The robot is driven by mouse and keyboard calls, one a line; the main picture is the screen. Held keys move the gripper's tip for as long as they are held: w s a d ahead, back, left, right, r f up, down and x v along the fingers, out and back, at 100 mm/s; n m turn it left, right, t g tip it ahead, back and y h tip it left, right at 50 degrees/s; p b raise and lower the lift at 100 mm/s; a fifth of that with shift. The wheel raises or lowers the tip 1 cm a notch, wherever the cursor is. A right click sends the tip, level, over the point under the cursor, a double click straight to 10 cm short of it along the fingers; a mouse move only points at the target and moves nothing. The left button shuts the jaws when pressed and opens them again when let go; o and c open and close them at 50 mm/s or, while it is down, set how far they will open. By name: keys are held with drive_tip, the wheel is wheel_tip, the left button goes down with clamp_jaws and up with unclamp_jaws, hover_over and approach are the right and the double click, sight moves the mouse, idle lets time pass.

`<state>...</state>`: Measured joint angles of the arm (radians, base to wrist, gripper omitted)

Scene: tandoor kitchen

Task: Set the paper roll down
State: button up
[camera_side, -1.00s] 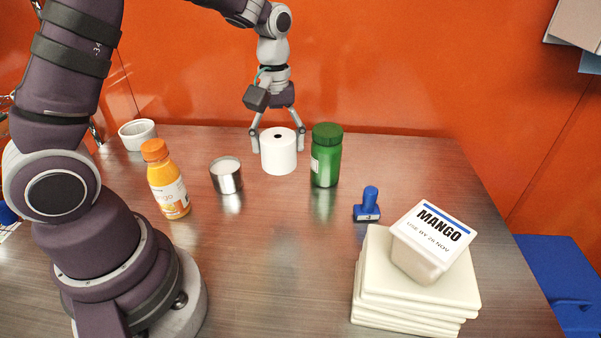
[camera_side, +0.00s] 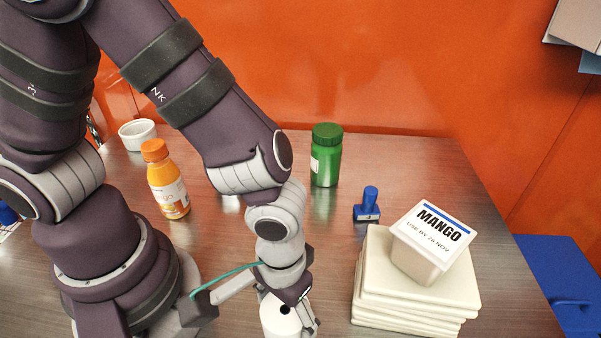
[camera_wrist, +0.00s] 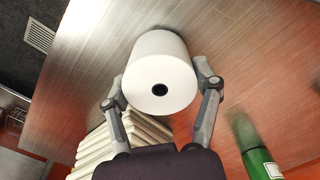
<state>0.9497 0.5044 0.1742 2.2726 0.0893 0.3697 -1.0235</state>
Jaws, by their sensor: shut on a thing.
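The white paper roll (camera_side: 280,316) is between the fingers of my gripper (camera_side: 290,318) at the front of the table, low in the side view and cut by the frame's lower edge. In the wrist view, the roll (camera_wrist: 160,72) shows its end with a dark core hole, and my gripper (camera_wrist: 162,92) is shut on it from both sides. I cannot tell whether the roll's base touches the table.
A stack of cream slabs (camera_side: 400,300) with a MANGO tub (camera_side: 432,245) stands to the right. A blue stamp (camera_side: 368,205), green jar (camera_side: 326,160), orange bottle (camera_side: 168,183) and white bowl (camera_side: 137,134) stand farther back. Bare table (camera_side: 325,235) lies between.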

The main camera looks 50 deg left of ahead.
drive_tip(key=shift+f, duration=0.35)
drive_tip(key=shift+f, duration=0.15)
drive_tip(key=o, duration=1.2)
wheel_tip(320, 180, up, 13)
drive_tip(key=w+a+r+m+t, duration=0.1)
drive_tip(key=a+r+t, duration=0.1)
drive_tip(key=a, duration=0.5)
drive_tip(key=w+a+r+m+t, duration=0.1)
drive_tip(key=a+r+t, duration=0.2)
drive_tip(key=a, duration=0.4)
drive_tip(key=shift+w+a+r+t, duration=0.25)
drive_tip(key=shift+w+r+t, duration=0.05)
drive_tip(key=shift+w+r, duration=0.05)
